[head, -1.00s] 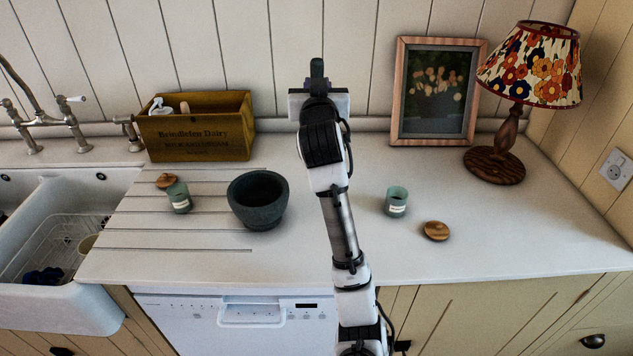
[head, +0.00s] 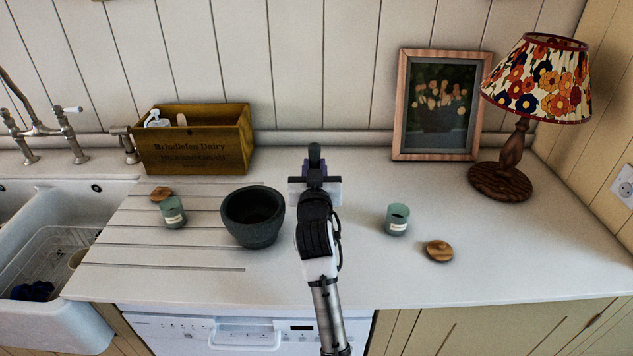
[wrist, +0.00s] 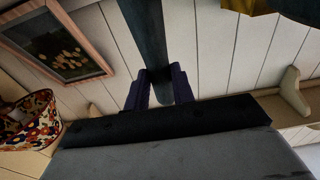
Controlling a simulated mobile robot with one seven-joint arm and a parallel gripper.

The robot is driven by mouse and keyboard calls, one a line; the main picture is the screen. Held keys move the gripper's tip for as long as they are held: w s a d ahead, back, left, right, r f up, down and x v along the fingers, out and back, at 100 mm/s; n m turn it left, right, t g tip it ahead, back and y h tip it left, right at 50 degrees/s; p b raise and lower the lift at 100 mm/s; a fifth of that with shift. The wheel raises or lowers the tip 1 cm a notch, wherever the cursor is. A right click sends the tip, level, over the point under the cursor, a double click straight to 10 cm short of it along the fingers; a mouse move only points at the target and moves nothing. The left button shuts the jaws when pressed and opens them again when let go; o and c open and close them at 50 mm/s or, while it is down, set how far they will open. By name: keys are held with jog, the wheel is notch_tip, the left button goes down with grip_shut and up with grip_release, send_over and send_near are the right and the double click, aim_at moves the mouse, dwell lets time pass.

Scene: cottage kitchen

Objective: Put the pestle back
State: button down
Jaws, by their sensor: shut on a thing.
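My gripper (head: 315,184) is shut on the pestle and holds it above the worktop, to the right of the mortar. The dark grey-green pestle (head: 314,155) shows only at its end in the head view. In the wrist view the pestle (wrist: 148,35) runs from between the two fingers (wrist: 160,86) to the top edge. The dark stone mortar (head: 254,234) stands upright on the worktop, and no pestle shows in it. A dark rounded shape at the top right of the wrist view looks like part of the mortar (wrist: 301,10).
A wooden box (head: 195,155) stands behind the mortar. A small green jar (head: 173,213) and a wooden lid (head: 161,194) are left of it. Another jar (head: 397,220) and lid (head: 438,251) are to the right, before a picture (head: 437,105) and a lamp (head: 505,160). The sink (head: 85,205) is far left.

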notch_tip(320, 180, down, 3)
jog(key=shift+f+b, duration=0.1)
jog(key=shift+b, duration=0.8)
jog(key=shift+f, duration=0.15)
jog(key=c, duration=1.2)
grip_release()
jog(key=shift+s, duration=0.1)
